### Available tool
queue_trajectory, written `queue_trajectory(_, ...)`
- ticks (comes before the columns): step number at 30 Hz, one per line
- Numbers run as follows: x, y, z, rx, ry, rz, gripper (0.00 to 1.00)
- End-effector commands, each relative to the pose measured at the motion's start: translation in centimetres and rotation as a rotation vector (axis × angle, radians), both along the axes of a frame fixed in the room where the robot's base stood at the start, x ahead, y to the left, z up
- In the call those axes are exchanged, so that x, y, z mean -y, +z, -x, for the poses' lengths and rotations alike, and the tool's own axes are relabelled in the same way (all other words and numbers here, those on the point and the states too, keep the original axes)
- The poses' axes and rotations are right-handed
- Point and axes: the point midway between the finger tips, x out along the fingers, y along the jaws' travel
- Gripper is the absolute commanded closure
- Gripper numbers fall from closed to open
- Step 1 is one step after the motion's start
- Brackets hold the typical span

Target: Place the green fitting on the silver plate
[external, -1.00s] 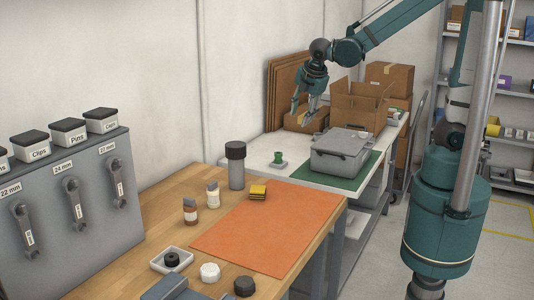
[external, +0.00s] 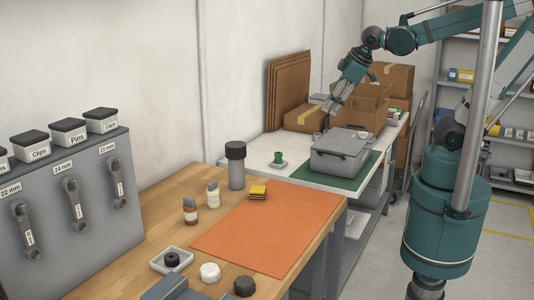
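The green fitting (external: 278,158) is a small green piece standing on the white bench top (external: 255,156), left of a grey lidded box (external: 341,152). My gripper (external: 331,107) is in the air over the back of the white bench, in front of the cardboard boxes, well above and to the right of the fitting. It points down and to the left. Nothing shows between its fingers, but they are too small and too much side-on to tell their gap. I cannot make out a silver plate for certain.
The grey box stands on a green mat (external: 372,165). Cardboard boxes (external: 365,100) stand behind it. The nearer wooden table has an orange mat (external: 265,230), a dark-topped grey cylinder (external: 236,170), small bottles (external: 212,195) and a white tray (external: 158,264). The orange mat is mostly clear.

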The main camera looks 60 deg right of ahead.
Motion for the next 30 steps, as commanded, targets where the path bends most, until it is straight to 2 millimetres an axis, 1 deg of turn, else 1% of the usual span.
queue_trajectory(1, 0.0, 0.1, 0.8, 0.012, -0.037, -0.029, 0.64)
queue_trajectory(6, -0.1, 0.5, 2.7, 0.054, -0.164, -0.137, 0.64)
queue_trajectory(12, -0.3, 0.7, 4.4, 0.09, -0.284, -0.244, 0.64)
queue_trajectory(18, -0.4, 0.8, 5.1, 0.105, -0.34, -0.293, 0.64)
queue_trajectory(30, -0.5, 0.8, 5.2, 0.107, -0.346, -0.299, 0.64)
